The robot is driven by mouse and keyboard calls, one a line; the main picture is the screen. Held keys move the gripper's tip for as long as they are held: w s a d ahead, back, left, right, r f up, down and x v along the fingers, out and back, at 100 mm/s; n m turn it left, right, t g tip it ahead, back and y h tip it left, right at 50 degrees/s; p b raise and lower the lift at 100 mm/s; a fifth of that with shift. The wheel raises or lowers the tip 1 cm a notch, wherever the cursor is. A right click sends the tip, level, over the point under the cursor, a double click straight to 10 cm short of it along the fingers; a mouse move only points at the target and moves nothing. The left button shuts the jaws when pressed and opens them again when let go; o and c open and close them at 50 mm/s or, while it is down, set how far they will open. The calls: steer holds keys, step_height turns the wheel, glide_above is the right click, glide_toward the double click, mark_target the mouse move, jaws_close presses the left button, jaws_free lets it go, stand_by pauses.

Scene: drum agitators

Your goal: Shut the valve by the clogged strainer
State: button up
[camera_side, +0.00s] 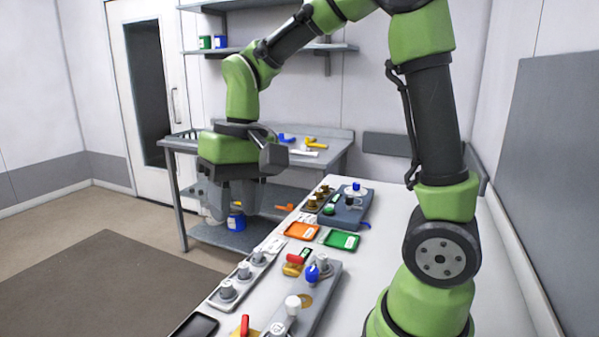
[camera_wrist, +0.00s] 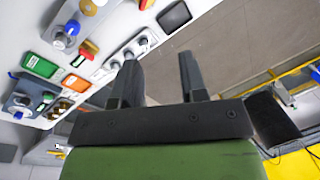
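My gripper (camera_side: 234,205) hangs fingers down left of the white table, in front of a grey shelf unit. In the wrist view its two dark fingers (camera_wrist: 158,64) stand apart with nothing between them. Farther back is a blue-grey unit (camera_side: 346,214) with a blue-topped fitting and a green part. I cannot tell which fitting sits by a clogged strainer.
An orange tray (camera_side: 301,231) and a green tray (camera_side: 340,240) lie between the panels. A rack of grey-white knobbed pieces (camera_side: 241,275) lines the table's left edge, with a black tray (camera_side: 196,327) in front. A second red lever (camera_side: 244,325) stands at the front. Floor at left is clear.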

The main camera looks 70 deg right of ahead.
steer(key=s+a+r+n+t, duration=0.1)
steer(key=s+r+t, duration=0.4)
steer(key=s, duration=0.5)
steer(key=shift+a+r+t, duration=0.3)
steer(key=shift+r, duration=0.25)
steer(key=shift+s, duration=0.1)
steer(key=shift+o, duration=0.4)
steer(key=o, duration=0.5)
steer(key=shift+o, duration=0.2)
steer(key=n+g+h, duration=0.2)
steer(key=n+g, duration=0.4)
steer(key=n, duration=0.4)
glide_above(244, 323)
step_height(244, 323, down, 19)
step_height(244, 323, down, 9)
steer(key=shift+f, duration=0.1)
steer(key=shift+c, duration=0.2)
